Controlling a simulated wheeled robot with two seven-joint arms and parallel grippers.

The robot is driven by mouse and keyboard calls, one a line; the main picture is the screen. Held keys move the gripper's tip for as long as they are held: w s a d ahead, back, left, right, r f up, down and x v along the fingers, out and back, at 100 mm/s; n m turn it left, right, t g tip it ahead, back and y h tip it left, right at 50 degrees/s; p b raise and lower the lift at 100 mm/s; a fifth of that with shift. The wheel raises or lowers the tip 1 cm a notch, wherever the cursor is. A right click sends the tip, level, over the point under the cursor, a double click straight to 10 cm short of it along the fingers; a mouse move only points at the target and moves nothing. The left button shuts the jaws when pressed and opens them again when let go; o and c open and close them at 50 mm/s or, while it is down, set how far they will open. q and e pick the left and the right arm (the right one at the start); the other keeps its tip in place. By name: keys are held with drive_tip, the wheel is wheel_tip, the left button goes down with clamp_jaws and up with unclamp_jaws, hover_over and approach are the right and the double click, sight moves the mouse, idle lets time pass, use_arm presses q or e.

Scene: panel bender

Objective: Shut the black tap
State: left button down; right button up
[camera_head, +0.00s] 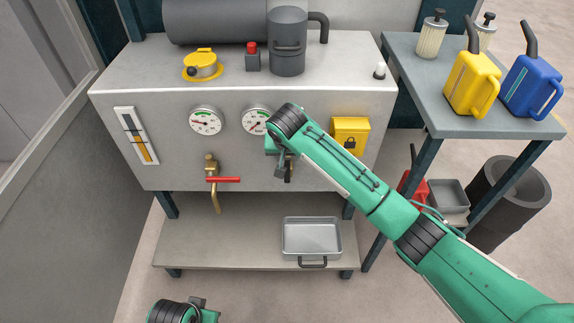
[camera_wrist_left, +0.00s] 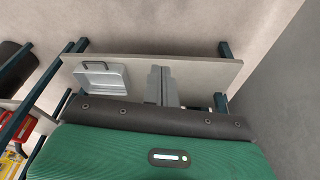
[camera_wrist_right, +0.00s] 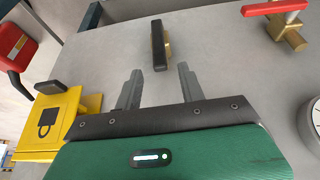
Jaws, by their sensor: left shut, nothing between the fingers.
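The black tap has a black bar handle on a brass body, on the machine's grey front panel. In the right wrist view the black handle (camera_wrist_right: 157,45) stands upright, at right angles to the red handle nearby. My right gripper (camera_wrist_right: 159,70) is open, its fingers pointing at the panel, one on each side of the handle's line; the handle appears just beyond the tips, and contact cannot be told. In the head view my right arm partly hides the tap (camera_head: 289,171) beside my right gripper (camera_head: 281,166). My left gripper (camera_wrist_left: 160,69) is shut and empty, pointing over the lower shelf.
A brass tap with a red handle (camera_head: 223,180) sits left of the black tap. A yellow padlock box (camera_head: 349,134) is close on the right, gauges (camera_head: 206,120) above. A grey tray (camera_head: 311,237) lies on the lower shelf. A side table (camera_head: 420,90) holds yellow and blue cans.

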sight(287, 164)
drive_tip(key=b+x, duration=0.1)
drive_tip(key=x, duration=0.5)
use_arm(q)
drive_tip(key=shift+v, duration=1.3)
use_arm(e)
drive_tip(key=shift+w+f, duration=0.25)
drive_tip(key=shift+f, duration=0.3)
use_arm(q)
drive_tip(key=shift+w, duration=0.1)
drive_tip(key=shift+w, duration=0.1)
use_arm(e)
clamp_jaws()
